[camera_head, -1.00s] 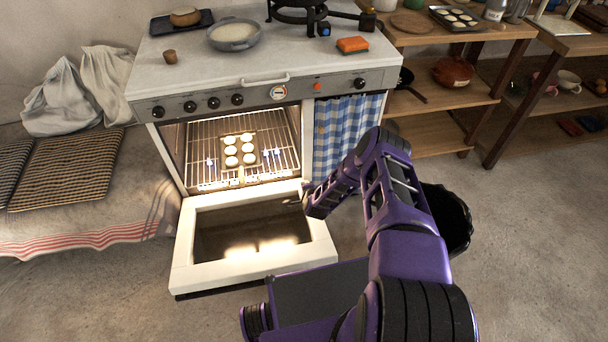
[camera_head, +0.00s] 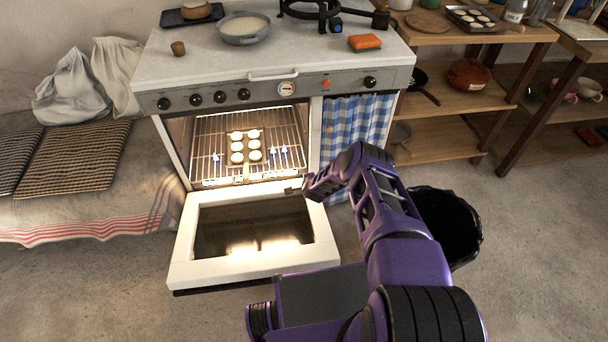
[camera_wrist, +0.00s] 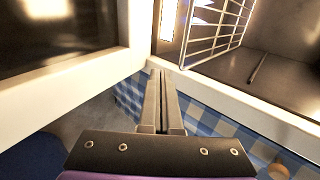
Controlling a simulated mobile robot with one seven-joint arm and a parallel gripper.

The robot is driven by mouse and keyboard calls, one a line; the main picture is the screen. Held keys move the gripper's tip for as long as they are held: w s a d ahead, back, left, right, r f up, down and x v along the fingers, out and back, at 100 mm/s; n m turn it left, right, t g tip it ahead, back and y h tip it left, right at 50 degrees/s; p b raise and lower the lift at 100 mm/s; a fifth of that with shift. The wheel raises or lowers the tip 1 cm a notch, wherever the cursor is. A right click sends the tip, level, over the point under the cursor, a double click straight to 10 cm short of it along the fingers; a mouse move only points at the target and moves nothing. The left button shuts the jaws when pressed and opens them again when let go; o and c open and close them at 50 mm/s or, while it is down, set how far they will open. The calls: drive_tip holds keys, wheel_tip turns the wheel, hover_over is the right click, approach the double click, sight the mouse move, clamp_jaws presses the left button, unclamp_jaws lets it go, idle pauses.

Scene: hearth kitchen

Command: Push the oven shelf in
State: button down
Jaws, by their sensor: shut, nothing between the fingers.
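The oven shelf (camera_head: 210,152) is a wire rack inside the lit oven, carrying a dark tray (camera_head: 236,145) of several pale rounds. The rack's bars (camera_wrist: 216,28) also show at the top of the wrist view. The oven door (camera_head: 310,262) hangs open and flat in front of the oven. My gripper (camera_head: 292,190) is at the right side of the opening, near the inner right corner of the door. In the wrist view my gripper's fingers (camera_wrist: 160,76) are together and empty, pointing at the corner between door and oven frame. They appear apart from the rack.
A blue checked curtain (camera_head: 350,125) hangs right of the oven. A black bin (camera_head: 462,225) stands beside my arm. The stove top holds a pan (camera_head: 244,38) and an orange block (camera_head: 364,42). Wooden shelves (camera_head: 455,140) stand at the right, and a cushioned bench (camera_head: 70,160) at the left.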

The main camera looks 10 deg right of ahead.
drive_tip(key=shift+w+f+b, duration=0.25)
drive_tip(key=shift+w+b, duration=0.25)
drive_tip(key=shift+w, duration=0.75)
drive_tip(key=shift+w+f+b, duration=0.2)
drive_tip(key=shift+w+b, duration=0.3)
drive_tip(key=shift+w, duration=0.75)
